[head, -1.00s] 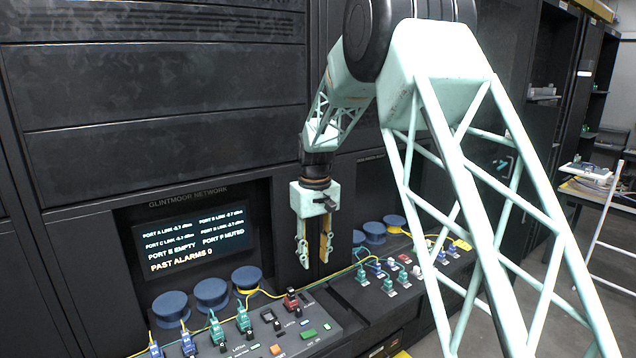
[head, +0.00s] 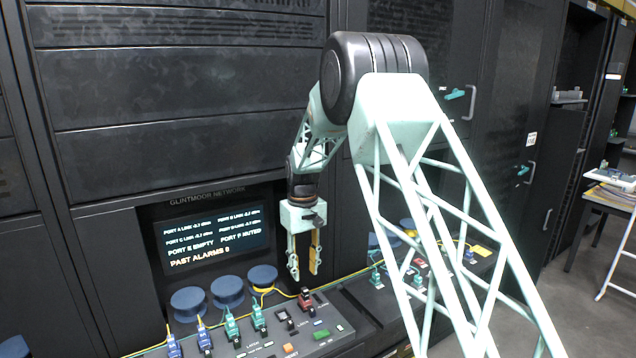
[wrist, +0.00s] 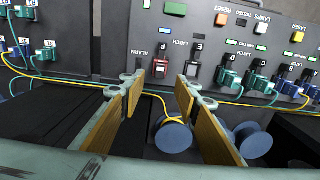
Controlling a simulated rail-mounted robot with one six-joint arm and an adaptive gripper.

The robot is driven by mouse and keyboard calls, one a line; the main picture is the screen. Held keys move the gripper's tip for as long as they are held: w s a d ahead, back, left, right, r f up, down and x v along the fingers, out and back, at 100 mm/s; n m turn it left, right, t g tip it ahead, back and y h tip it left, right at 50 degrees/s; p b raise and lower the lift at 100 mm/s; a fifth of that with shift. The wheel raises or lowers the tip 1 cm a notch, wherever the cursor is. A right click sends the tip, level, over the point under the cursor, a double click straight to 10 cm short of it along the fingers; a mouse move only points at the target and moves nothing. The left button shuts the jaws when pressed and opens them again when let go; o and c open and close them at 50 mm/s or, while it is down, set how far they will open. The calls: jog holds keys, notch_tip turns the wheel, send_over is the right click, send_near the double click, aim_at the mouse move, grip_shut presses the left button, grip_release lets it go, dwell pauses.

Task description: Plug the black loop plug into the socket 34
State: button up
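My gripper (head: 304,272) hangs open and empty over the console, fingers pointing down. In the wrist view its tan-padded fingers (wrist: 163,82) are apart, with the dark red plug (wrist: 162,66) seen between them and farther off. The red plug also shows in the head view (head: 305,299). A black piece (wrist: 195,72) stands beside it near the letter E; I cannot tell whether it is the black loop plug or a bare socket. No number 34 is legible, so I cannot pick out that socket.
Teal plugs (head: 231,327) and blue plugs (head: 204,338) stand in the console. Blue spools (head: 227,291) sit behind them, and a yellow fibre (head: 345,277) runs along the console. A second panel with more plugs lies right, partly behind my arm. The screen (head: 213,238) reads port E empty.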

aim_at(305, 289)
jog(key=shift+f, duration=0.15)
jog(key=shift+f+b, duration=1.95)
jog(key=shift+f, duration=2.4)
jog(key=shift+c, duration=0.2)
grip_shut()
jog(key=shift+r+p, duration=1.35)
jog(key=shift+r, duration=1.65)
jog(key=shift+d, duration=0.15)
